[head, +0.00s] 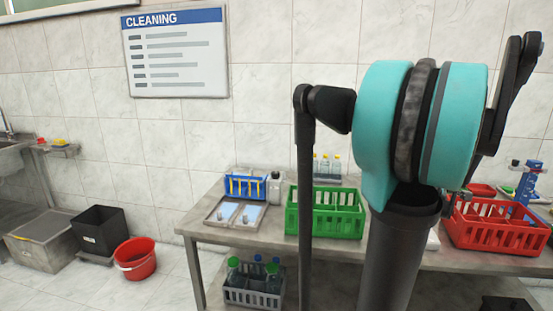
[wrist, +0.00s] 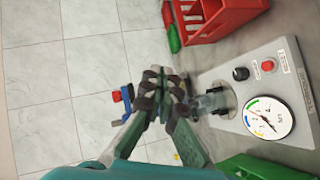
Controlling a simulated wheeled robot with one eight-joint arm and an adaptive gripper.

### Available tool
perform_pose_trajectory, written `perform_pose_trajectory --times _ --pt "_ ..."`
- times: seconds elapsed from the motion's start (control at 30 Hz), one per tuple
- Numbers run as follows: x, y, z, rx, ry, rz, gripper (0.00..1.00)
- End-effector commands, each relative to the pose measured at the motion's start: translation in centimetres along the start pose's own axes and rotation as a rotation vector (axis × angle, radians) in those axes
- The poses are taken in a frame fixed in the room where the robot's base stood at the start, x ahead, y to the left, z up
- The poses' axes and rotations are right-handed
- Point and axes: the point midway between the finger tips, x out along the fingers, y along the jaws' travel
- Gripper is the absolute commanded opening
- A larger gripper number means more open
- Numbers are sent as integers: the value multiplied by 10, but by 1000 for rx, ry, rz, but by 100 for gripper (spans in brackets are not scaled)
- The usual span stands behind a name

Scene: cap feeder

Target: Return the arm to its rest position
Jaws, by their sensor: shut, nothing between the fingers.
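My gripper (wrist: 164,84) shows in the wrist view, its dark and green fingers brought together with nothing between them. It hangs in front of a grey panel unit (wrist: 233,85) that has a round dial gauge (wrist: 266,120), a black knob and a red button. A clear cylindrical piece (wrist: 207,104) on the unit shows just right of the fingers. In the head view my arm, with teal and black links, stands large at the right centre. The gripper itself is hidden there.
A long table (head: 215,228) carries a green crate (head: 325,223), a red crate (head: 493,240), a blue rack (head: 245,185) and bottles. A grey crate (head: 250,298) of bottles sits below. A red bucket (head: 136,262) and black bin (head: 100,233) stand on the floor at left.

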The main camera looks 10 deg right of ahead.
Motion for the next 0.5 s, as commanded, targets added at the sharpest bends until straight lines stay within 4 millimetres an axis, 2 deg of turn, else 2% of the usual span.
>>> perform_pose_trajectory --times 0.17,0.27,0.4,0.5 --pt "-34 -59 -33 128 25 -129 0" --pt "-65 -107 -53 221 32 -241 0" --pt "-115 -174 -74 336 23 -412 0" --pt "-155 -221 -82 400 3 -537 0"
